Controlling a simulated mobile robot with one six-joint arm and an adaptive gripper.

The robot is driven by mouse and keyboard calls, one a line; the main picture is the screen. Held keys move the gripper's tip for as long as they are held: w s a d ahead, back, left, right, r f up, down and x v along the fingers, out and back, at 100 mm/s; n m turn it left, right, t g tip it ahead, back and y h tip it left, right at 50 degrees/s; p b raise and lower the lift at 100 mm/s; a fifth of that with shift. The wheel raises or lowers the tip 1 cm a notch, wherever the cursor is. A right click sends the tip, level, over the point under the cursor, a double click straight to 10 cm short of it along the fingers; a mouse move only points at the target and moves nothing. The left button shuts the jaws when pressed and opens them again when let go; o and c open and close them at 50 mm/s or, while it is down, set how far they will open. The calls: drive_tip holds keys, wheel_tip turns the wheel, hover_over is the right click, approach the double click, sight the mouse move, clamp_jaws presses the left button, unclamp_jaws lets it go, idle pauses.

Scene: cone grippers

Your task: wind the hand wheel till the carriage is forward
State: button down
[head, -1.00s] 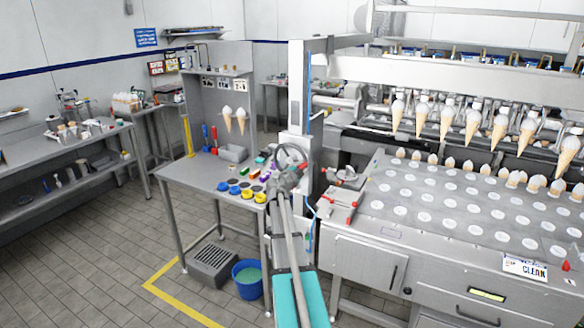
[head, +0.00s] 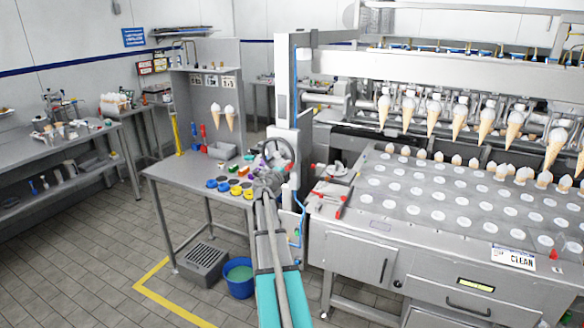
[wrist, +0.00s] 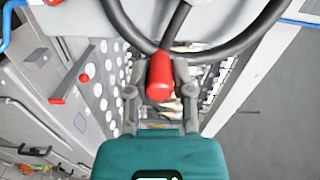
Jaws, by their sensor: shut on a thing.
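The hand wheel (head: 278,149) has a dark rim and stands on the side of a pale upright post at the machine's left end. In the wrist view its dark rim and spokes (wrist: 222,48) cross the top, with a red handle (wrist: 160,76) at the rim. My gripper (wrist: 160,92) is shut on this red handle, a finger on each side. In the head view my gripper (head: 268,183) is at the lower left part of the wheel and hides the handle. A row of cones (head: 458,120) hangs from holders above the machine bed. I cannot tell which part is the carriage.
The machine bed (head: 440,215) with white round spots lies right of the wheel; a red-handled part (head: 332,197) sits on its near left corner. A steel table (head: 185,180) with coloured pots stands left. A blue bucket (head: 238,272) is on the floor.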

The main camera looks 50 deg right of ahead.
drive_tip(key=shift+w, duration=0.2)
drive_tip(key=shift+c, duration=2.4)
unclamp_jaws()
drive_tip(key=shift+s+a, duration=0.1)
drive_tip(key=shift+s+a, duration=0.15)
drive_tip(key=shift+a, duration=0.3)
drive_tip(key=s+a, duration=0.2)
drive_tip(key=a, duration=0.8)
drive_tip(key=shift+a, duration=0.35)
drive_tip(key=shift+w, duration=0.1)
